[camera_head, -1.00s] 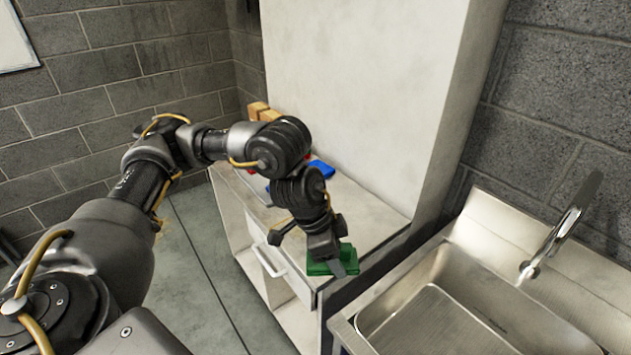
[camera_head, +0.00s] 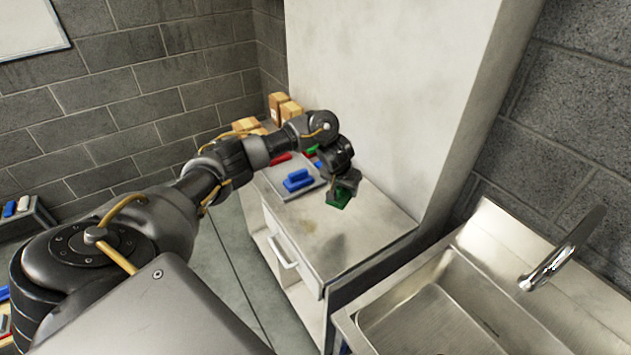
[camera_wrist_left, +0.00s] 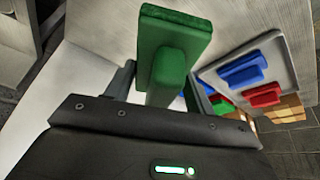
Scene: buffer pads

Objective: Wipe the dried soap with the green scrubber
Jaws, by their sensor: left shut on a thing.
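My left gripper (camera_head: 345,184) is shut on the green scrubber (camera_head: 339,197) over the far part of the white cabinet top (camera_head: 350,233). In the left wrist view the scrubber (camera_wrist_left: 172,45) shows large, its handle between the fingers (camera_wrist_left: 165,88). I cannot tell whether its pad touches the surface. A brownish stain, likely the dried soap (camera_head: 309,225), marks the cabinet top nearer to me, apart from the scrubber. My right gripper is not in view.
A grey tray (camera_head: 286,184) with blue, red and green scrubbers lies left of the gripper. Cardboard boxes (camera_head: 280,108) stand behind it. A white panel (camera_head: 390,90) rises behind the cabinet. A steel sink (camera_head: 440,310) with a tap (camera_head: 565,250) is at right.

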